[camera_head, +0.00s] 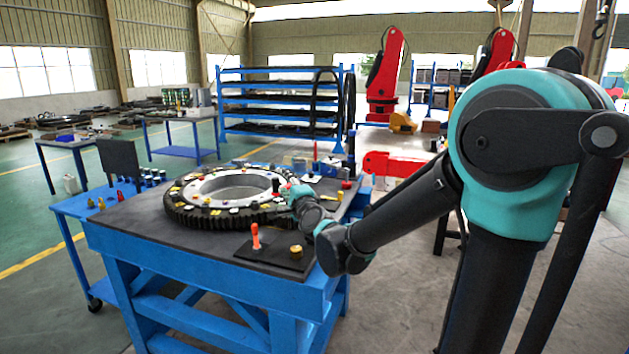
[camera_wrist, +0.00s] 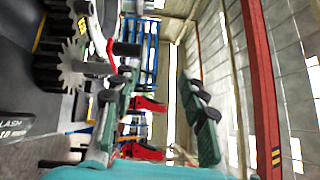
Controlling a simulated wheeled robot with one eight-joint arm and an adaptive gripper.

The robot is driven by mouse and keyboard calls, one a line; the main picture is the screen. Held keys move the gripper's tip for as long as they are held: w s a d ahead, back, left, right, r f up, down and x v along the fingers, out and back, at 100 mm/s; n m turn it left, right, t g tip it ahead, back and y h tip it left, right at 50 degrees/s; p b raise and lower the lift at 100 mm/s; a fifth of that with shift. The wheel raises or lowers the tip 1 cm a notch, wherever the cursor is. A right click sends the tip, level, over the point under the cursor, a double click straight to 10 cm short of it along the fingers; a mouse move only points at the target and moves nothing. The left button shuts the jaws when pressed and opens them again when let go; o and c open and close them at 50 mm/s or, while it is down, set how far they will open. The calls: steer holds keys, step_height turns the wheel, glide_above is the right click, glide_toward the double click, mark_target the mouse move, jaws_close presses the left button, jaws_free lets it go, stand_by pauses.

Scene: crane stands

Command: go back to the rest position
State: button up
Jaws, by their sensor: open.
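My gripper (camera_head: 299,192) is over the right side of the workbench, beside the large dark toothed ring (camera_head: 181,215). In the head view its fingers are small and partly hidden by my wrist. In the wrist view my gripper (camera_wrist: 157,85) shows two fingers spread wide apart with nothing between them. That view is turned on its side, with part of a toothed gear (camera_wrist: 70,66) close to the left finger. My arm reaches in from the right with its elbow raised.
The blue workbench (camera_head: 200,272) carries a black mat (camera_head: 272,256) with an orange-handled tool (camera_head: 256,237) and a brass piece (camera_head: 296,251). A blue side cart (camera_head: 75,206) stands left. Blue shelving (camera_head: 278,100) and red robot arms (camera_head: 385,75) stand behind. Open floor lies left.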

steer(key=s+d+f+n+g+h, duration=0.7)
steer(key=s+d+f+n+g, duration=0.6)
steer(key=s+d+f, duration=1.4)
step_height(320, 180, down, 2)
steer(key=shift+s+d+f+n+h, duration=0.1)
steer(key=shift+s+d+n+h, duration=0.2)
steer(key=shift+s+d+n, duration=0.25)
steer(key=shift+w+a, duration=0.15)
